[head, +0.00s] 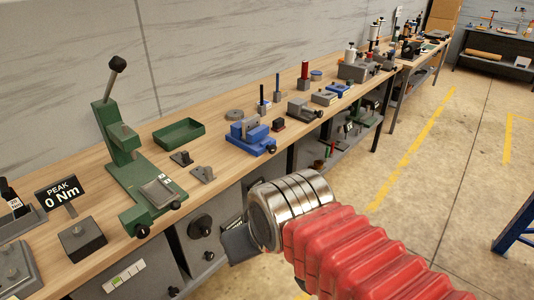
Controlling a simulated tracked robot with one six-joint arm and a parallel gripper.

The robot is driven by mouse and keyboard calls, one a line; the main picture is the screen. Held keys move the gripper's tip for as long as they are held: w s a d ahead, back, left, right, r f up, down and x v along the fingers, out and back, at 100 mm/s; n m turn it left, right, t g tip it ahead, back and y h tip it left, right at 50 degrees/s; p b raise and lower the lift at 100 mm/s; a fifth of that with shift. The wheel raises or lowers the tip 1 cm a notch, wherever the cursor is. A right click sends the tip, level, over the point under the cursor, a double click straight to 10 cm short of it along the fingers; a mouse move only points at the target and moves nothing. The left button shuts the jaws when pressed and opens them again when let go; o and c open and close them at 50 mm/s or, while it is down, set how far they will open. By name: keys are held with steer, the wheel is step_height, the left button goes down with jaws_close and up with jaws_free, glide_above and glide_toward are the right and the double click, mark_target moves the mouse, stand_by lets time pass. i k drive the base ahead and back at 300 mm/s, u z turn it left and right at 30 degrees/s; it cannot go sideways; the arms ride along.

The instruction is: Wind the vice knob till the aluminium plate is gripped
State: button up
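A blue vice (246,138) stands on the wooden bench, with a dark knob (271,148) at its front right. Between its jaws is something grey and small; I cannot tell whether it is an aluminium plate or whether it is gripped. A smaller grey vice-like block (302,110) with a dark front knob stands further right. A flat grey plate (158,192) lies on the base of the green lever press, which has black knobs at its front. My gripper (238,244) is low in front of the bench, apart from all of these. Its fingers are too hidden to read.
The wooden bench (222,165) runs from lower left to upper right against a grey wall. A green tray (178,133) and small dark fixtures lie behind and right of the press. A "PEAK 0 Nm" sign (60,193) stands left. The floor (430,190) at right is mostly clear.

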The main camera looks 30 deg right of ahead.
mark_target(272, 149)
steer(key=i, duration=1)
